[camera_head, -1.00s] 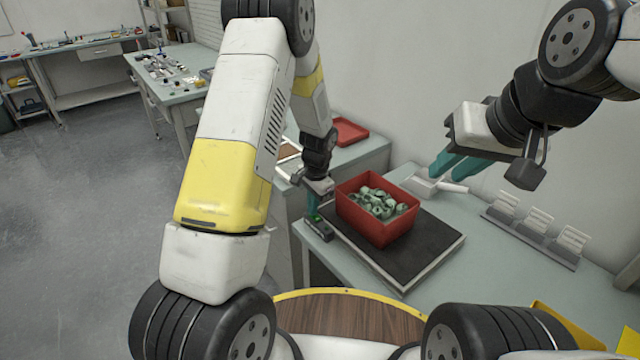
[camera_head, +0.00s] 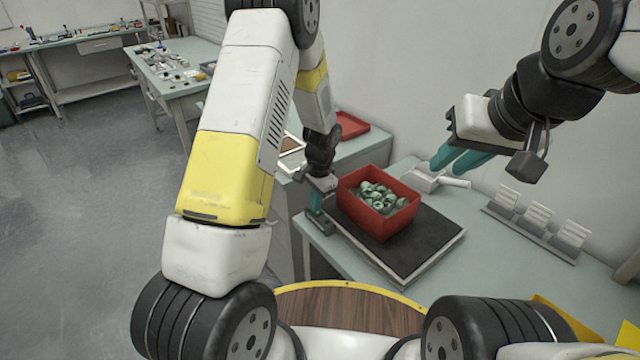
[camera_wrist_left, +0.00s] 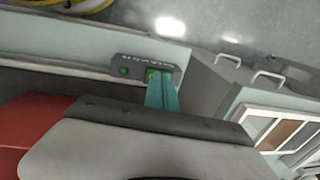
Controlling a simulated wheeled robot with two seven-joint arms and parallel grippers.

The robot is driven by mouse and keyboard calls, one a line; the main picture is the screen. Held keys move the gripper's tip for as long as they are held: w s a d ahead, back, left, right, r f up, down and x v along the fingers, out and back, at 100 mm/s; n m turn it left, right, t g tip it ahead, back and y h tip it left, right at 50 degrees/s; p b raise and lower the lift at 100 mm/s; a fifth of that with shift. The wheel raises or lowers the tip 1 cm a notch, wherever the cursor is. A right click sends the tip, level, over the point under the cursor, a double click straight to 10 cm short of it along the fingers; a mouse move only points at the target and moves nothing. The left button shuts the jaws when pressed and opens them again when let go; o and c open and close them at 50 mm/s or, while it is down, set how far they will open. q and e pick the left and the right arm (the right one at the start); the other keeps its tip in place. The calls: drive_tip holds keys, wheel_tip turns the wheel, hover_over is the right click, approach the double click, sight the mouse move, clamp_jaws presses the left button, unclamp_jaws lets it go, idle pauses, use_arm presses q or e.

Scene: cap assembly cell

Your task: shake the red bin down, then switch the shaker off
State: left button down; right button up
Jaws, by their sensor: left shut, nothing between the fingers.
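The red bin (camera_head: 378,226) stands upright on the dark shaker plate (camera_head: 420,243) and holds several grey-green caps (camera_head: 376,197) lying below its rim. My left gripper (camera_head: 316,230) is shut and empty, left of the bin at the shaker's control box. In the left wrist view the grey control box (camera_wrist_left: 133,60) shows a green round light or button at its left and a green switch (camera_wrist_left: 150,75) at the teal fingertips (camera_wrist_left: 163,80). The tips seem to touch the switch or hover just over it. My right gripper (camera_head: 452,168) is raised beyond the bin, empty, fingers apart.
A white scoop-like tool (camera_head: 425,178) lies behind the bin. A rack with white cards (camera_head: 538,225) stands at the right. A red tray (camera_head: 350,126) is on the side bench at the back. The bench (camera_head: 470,270) right of the shaker is clear.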

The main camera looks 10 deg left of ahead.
use_arm(q)
drive_tip(key=shift+d+r, duration=0.1)
drive_tip(key=shift+d, duration=0.05)
wheel_tip(320, 180, up, 14)
drive_tip(key=s+d, duration=0.1)
drive_tip(key=shift+s, duration=0.15)
idle(0.4)
drive_tip(key=shift+w+a, duration=0.4)
drive_tip(key=shift+w, duration=0.15)
drive_tip(key=f, duration=0.9)
drive_tip(key=w+a+f, duration=0.1)
drive_tip(key=f, duration=0.4)
drive_tip(key=shift+w+a, duration=0.1)
